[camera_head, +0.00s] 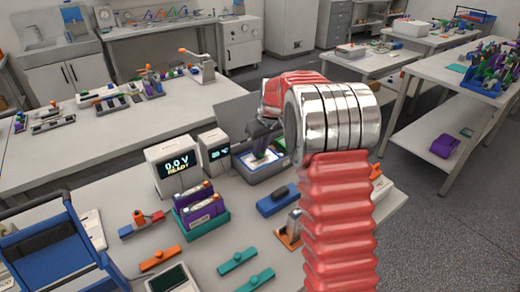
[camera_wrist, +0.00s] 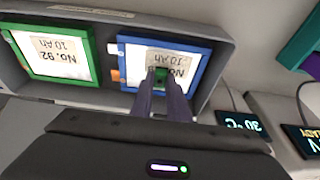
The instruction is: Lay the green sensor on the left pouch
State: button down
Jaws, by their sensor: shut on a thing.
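My gripper (camera_wrist: 162,80) is shut on the small green sensor (camera_wrist: 161,74), which shows between the fingertips in the wrist view. The sensor is over the label of the blue-framed pouch (camera_wrist: 187,48). I cannot tell whether it touches the pouch. The blue-framed pouch is beside the meters, on the left of the grey tray in the head view; the wrist view is turned round. A green-framed pouch (camera_wrist: 52,57) marked No. 92 lies in the other bay of the tray (camera_wrist: 165,18). In the head view my gripper (camera_head: 259,152) points down over the tray and partly hides it.
Two meters stand left of the tray: one reads 0.0 V READY (camera_head: 179,165), the other a temperature (camera_head: 217,152). A teal holder with purple cells (camera_head: 202,212), a blue block (camera_head: 277,200) and teal bars (camera_head: 237,261) lie nearer on the bench.

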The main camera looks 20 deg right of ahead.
jog(key=shift+f, duration=0.15)
jog(key=c, duration=1.6)
grip_release()
jog(key=v, duration=1.3)
jog(key=shift+s+r, duration=0.25)
jog(key=shift+r, duration=0.05)
